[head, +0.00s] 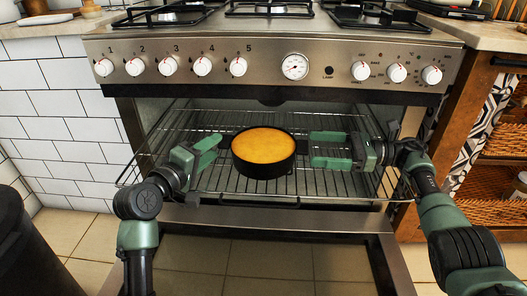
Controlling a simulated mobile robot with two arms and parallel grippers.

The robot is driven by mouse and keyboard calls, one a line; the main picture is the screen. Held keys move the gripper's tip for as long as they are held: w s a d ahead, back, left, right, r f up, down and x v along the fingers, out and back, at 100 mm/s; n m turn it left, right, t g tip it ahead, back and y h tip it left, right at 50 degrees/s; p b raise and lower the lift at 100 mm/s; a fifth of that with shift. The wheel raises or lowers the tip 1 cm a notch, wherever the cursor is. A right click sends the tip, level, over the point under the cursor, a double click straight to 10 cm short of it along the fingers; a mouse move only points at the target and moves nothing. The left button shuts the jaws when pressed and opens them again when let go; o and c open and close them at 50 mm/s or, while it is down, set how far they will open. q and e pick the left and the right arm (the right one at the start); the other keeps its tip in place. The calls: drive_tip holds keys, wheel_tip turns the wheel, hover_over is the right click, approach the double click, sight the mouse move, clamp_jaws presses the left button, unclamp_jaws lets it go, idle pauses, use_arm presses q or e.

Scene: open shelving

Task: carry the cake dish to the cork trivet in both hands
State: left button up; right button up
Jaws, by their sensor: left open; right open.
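The cake dish (263,168) is a round black pan with a golden cake in it. It sits level on the pulled-out oven rack (210,188) in the head view. My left gripper (217,151) is open just left of the dish, its green fingers pointing toward it. My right gripper (312,149) is open just right of the dish, its fingers pointing at its side. I cannot tell whether either touches the dish's sides. I cannot make out the cork trivet in this view.
The oven door (290,262) hangs open below the rack. The control panel (270,68) and hob burners (270,8) are above. A wooden shelf unit with woven baskets (497,178) stands at right. Counters (50,26) flank the stove, with several items on them.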

sight(221, 143)
use_arm(q)
drive_tip(key=shift+x, duration=2.2)
use_arm(e)
drive_tip(key=shift+w+a, duration=0.1)
drive_tip(key=shift+a, duration=2.1)
use_arm(q)
clamp_jaws()
use_arm(e)
drive_tip(key=c, duration=1)
clamp_jaws()
use_arm(q)
drive_tip(key=shift+d+r, duration=0.1)
use_arm(e)
drive_tip(key=shift+r, duration=0.1)
